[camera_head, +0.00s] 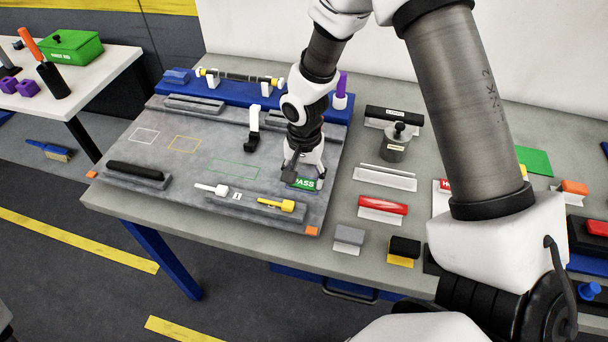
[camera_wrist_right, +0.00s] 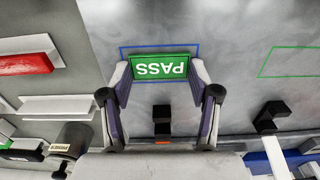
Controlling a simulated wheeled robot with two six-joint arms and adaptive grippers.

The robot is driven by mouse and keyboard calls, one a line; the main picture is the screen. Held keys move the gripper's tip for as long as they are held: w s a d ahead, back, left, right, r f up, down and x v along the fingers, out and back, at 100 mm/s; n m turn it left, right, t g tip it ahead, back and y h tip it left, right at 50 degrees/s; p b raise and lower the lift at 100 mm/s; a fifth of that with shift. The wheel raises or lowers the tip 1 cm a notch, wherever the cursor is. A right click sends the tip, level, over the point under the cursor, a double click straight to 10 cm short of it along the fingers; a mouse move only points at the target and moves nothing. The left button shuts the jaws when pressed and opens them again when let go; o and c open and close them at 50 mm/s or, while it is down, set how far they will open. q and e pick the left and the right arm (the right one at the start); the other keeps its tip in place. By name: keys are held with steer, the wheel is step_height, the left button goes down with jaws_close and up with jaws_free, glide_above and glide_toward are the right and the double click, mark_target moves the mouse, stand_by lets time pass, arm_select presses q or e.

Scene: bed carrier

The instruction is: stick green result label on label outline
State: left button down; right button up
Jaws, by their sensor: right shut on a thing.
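The green result label, marked PASS, is between the fingers of my right gripper (camera_head: 305,176). The label (camera_head: 303,183) shows just below the fingers in the head view. In the right wrist view the label (camera_wrist_right: 160,66) spans the two fingertips, upside down. A blue label outline (camera_wrist_right: 198,48) shows around and behind it on the grey board. A green label outline (camera_head: 233,168) lies empty to its left in the head view, and on the right in the wrist view (camera_wrist_right: 290,62). I cannot tell whether the label touches the board. My left gripper is not in view.
The grey board (camera_head: 190,165) also has white (camera_head: 145,135) and yellow (camera_head: 184,143) outlines. White and yellow handled tools (camera_head: 276,204) lie at the front. A weight (camera_head: 396,142) and several label holders stand to the right.

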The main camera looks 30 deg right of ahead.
mark_target(304, 181)
steer(key=o, duration=0.8)
step_height(304, 181, up, 12)
steer(key=shift+f, duration=0.1)
